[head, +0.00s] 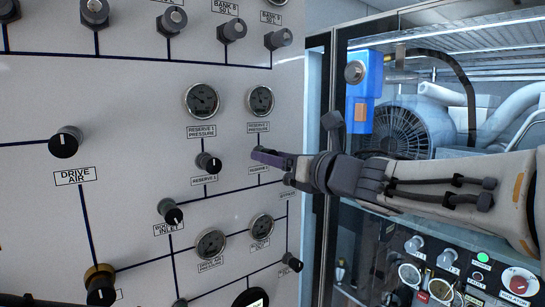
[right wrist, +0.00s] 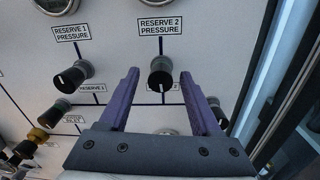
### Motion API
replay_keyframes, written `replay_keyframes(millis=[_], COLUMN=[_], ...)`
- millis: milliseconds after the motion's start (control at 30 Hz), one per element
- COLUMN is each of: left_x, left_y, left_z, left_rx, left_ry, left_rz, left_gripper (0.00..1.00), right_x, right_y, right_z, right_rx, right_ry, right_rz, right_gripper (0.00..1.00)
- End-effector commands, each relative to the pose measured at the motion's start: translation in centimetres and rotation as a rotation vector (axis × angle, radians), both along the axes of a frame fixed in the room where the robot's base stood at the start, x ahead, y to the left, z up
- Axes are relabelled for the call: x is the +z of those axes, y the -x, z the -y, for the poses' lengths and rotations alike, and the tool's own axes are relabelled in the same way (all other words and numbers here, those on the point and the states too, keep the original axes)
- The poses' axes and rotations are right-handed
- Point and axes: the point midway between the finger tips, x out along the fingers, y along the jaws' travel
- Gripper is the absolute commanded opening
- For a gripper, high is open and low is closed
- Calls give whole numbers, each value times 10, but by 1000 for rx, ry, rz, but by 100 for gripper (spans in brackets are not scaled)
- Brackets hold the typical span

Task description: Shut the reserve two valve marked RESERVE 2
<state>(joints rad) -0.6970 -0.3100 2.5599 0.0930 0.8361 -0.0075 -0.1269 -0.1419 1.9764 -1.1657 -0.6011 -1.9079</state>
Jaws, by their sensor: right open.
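The reserve two valve knob (right wrist: 160,72) is black, on a grey stem, below the RESERVE 2 PRESSURE label (right wrist: 160,26) in the right wrist view. My right gripper (head: 262,155) is open. Its two purple fingers reach toward the panel on either side of this knob, with gaps visible; I cannot tell whether they touch it. A pale mark shows on the knob's face, near its lower part. In the head view the gripper hides most of this knob, just below the RESERVE 2 pressure gauge (head: 260,101). My left gripper is not in view.
The RESERVE 1 knob (head: 208,163) is close on the left, with its gauge (head: 202,100) above. The BOOST INLET knob (head: 171,213) and other gauges sit below. To the right are a glass-fronted cabinet (head: 340,100) and a control box (head: 450,265) with several knobs.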

Motion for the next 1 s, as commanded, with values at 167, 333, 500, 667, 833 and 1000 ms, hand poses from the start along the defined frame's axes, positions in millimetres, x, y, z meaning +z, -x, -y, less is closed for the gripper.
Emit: replay_keyframes(millis=[167,333,500,667,833,1000], left_x=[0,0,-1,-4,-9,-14], left_y=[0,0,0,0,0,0], left_z=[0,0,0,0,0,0], left_rx=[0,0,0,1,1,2], left_ry=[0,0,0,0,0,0], left_rz=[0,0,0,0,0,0], left_gripper=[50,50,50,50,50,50], right_x=[0,0,-1,-1,-2,-2], right_y=[0,0,1,1,1,1], right_z=[0,-3,0,0,0,0], right_rx=[0,1,2,2,1,1], right_ry=[0,1,-10,-51,-136,-256], right_rz=[0,-1,-7,-37,-98,-186], right_gripper=[30,0,0,0,0,0])
